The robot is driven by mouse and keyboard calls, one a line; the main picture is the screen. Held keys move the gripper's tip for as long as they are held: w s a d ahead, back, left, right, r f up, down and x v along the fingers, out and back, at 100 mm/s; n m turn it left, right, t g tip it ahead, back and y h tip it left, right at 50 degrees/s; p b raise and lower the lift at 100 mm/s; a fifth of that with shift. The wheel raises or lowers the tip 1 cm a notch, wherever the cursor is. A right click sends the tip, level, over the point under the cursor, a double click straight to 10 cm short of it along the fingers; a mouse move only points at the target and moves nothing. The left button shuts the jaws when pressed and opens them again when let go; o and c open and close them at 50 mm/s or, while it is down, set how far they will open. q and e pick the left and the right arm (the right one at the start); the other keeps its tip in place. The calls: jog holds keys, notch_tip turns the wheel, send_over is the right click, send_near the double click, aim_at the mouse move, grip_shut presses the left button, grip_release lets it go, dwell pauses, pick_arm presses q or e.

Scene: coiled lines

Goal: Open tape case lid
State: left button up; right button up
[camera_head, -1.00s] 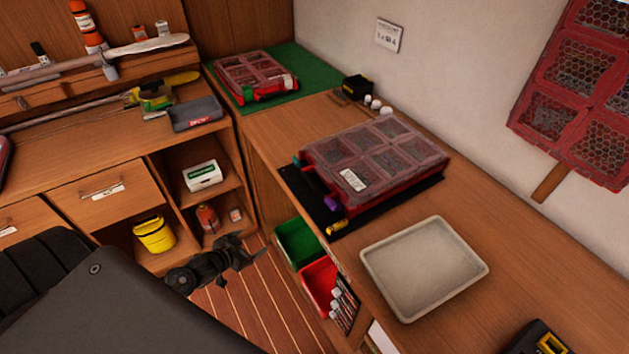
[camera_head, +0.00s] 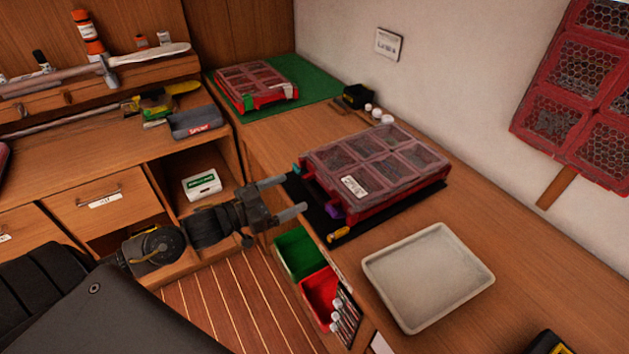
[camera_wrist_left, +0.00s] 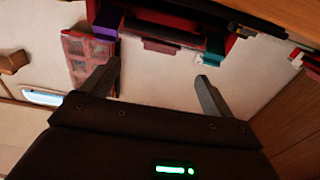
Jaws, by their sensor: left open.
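The tape case (camera_head: 375,165) is red with a clear, compartmented lid and a white label, and lies on a black mat (camera_head: 318,212) on the bench. Its lid looks shut. A purple latch and a teal latch show on its near side. My left gripper (camera_head: 295,196) is open and empty, just left of the case's latch side, apart from it. In the left wrist view, the case's front (camera_wrist_left: 160,25) is ahead of the open fingers (camera_wrist_left: 158,82), with a purple latch (camera_wrist_left: 106,22) and a teal latch (camera_wrist_left: 214,45). My right gripper is not in view.
A pale tray (camera_head: 430,275) lies right of the case. A second red case (camera_head: 256,84) sits on a green mat (camera_head: 318,70) at the back. Green (camera_head: 299,253) and red (camera_head: 320,296) bins are below the bench edge. A yellow-handled tool (camera_head: 340,234) lies by the mat.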

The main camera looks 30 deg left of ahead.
aim_at(322, 179)
pick_arm(q)
jog(key=p+x, duration=0.1)
jog(key=x, duration=0.7)
jog(key=shift+w, duration=0.1)
